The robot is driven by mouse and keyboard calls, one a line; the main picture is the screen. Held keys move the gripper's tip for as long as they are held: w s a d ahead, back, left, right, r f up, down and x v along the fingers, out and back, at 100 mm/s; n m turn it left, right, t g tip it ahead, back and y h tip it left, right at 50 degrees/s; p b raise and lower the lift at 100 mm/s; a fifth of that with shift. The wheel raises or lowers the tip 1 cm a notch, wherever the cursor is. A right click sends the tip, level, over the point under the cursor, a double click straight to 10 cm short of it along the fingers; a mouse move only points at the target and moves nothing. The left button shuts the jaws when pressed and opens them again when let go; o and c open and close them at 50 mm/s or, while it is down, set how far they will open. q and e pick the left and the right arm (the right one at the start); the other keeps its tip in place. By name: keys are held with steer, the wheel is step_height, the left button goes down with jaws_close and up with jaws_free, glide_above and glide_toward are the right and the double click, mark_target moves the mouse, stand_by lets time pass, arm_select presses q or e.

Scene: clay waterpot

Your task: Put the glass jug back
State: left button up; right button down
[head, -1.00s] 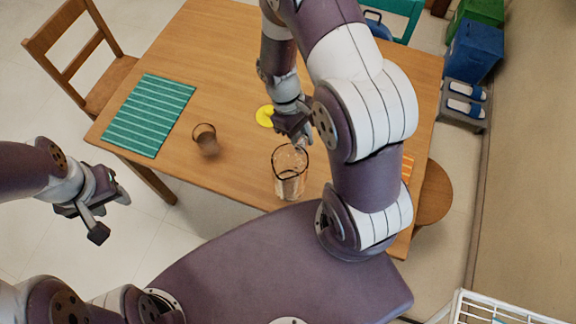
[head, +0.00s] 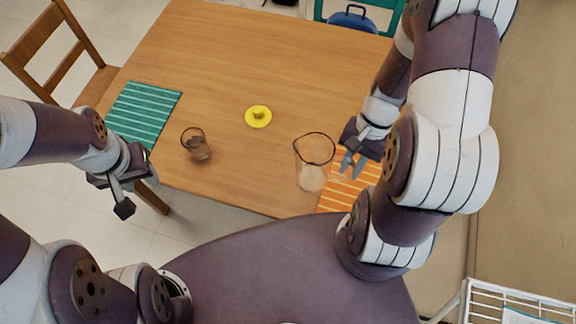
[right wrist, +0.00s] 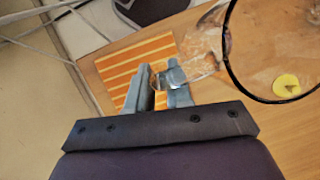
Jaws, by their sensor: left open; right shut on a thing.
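The clear glass jug (head: 314,172) with a dark rim stands upright at the front right of the table, near the left edge of the orange striped mat (head: 345,194). My right gripper (head: 352,164) is shut on the jug's handle, on the jug's right side. In the right wrist view the fingers (right wrist: 161,82) close around the glass handle, and the jug's rim (right wrist: 228,60) is at the upper right. I cannot tell whether the jug's base touches the table. My left gripper (head: 138,193) is open and empty, off the table's left front edge.
A yellow disc with a knob (head: 258,117) lies mid-table. A green striped mat (head: 146,113) is at the left. The back of the table is clear. A white rack (head: 520,300) stands at the lower right.

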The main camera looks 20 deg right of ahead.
mark_target(308, 157)
steer(key=w+a+f, duration=0.2)
steer(key=w, duration=0.1)
steer(key=w+a+f, duration=0.2)
steer(key=w, duration=0.1)
steer(key=w+a+f+p, duration=0.1)
steer(key=w+f, duration=0.1)
steer(key=w, duration=0.1)
steer(key=shift+w+a+f, duration=0.3)
steer(key=shift+w+a, duration=0.05)
steer(key=shift+a, duration=0.05)
steer(key=shift+w+a+f, duration=0.1)
steer(key=shift+w+f, duration=0.05)
steer(key=shift+f, duration=0.15)
step_height(308, 157, down, 3)
steer(key=shift+r+p, duration=0.1)
steer(key=shift+p, duration=0.3)
steer(key=shift+f, duration=0.45)
steer(key=shift+f, duration=0.2)
steer(key=c, duration=1)
jaws_free()
steer(key=shift+c, duration=0.2)
